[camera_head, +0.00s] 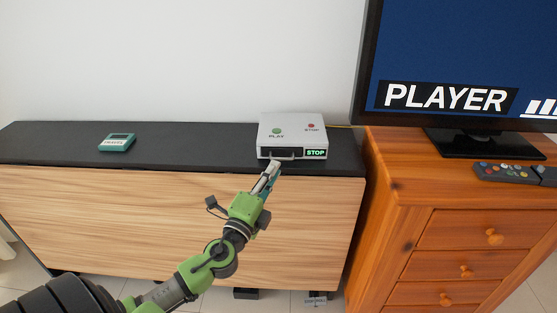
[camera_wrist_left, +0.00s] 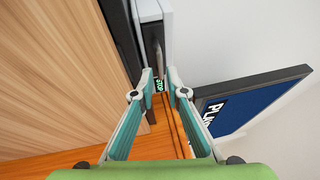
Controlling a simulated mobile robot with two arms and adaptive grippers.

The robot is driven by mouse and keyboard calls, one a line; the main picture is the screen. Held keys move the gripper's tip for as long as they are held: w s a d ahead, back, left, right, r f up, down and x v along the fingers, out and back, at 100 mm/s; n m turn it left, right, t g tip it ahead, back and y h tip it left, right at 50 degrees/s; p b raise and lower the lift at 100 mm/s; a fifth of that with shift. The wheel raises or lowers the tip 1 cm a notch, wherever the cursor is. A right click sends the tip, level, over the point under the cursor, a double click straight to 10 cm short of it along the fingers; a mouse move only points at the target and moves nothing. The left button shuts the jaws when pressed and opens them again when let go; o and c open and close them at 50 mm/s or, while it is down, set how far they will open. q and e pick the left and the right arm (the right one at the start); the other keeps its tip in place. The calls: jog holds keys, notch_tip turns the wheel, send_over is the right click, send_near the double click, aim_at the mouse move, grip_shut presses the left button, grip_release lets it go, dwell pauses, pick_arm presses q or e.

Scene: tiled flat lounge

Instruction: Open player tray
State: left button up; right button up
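The player (camera_head: 292,139) is a white box with a green PLAY button, a red STOP button and a lit STOP display (camera_head: 315,153) on its front. Its dark tray front (camera_head: 284,153) with a grey handle sits left of the display and looks flush with the box. My left gripper (camera_head: 271,168) is just in front of and below the tray front. In the left wrist view my left gripper (camera_wrist_left: 160,79) is open, with the player's front (camera_wrist_left: 150,35) and the handle beyond the gap. I cannot tell if the fingertips touch it. My right gripper is not in view.
The player stands near the right end of a dark-topped wooden cabinet (camera_head: 200,148). A small teal device (camera_head: 117,142) lies at the left. At right, an orange wooden chest (camera_head: 465,235) carries a television (camera_head: 460,60) reading PLAYER and a remote (camera_head: 507,174). The cabinet top between the devices is clear.

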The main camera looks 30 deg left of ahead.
pick_arm(q)
jog(key=shift+x, duration=2)
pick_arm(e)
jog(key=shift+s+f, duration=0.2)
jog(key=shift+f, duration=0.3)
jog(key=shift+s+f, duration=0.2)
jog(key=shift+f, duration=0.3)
pick_arm(q)
grip_shut()
jog(key=shift+s+d+f, duration=0.1)
jog(key=shift+s+d, duration=0.05)
jog(key=shift+s, duration=0.05)
jog(key=s+d, duration=0.6)
jog(key=s, duration=0.3)
jog(key=shift+b, duration=0.35)
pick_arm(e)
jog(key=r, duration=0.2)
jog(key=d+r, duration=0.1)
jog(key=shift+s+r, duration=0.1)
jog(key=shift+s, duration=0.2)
pick_arm(q)
grip_release()
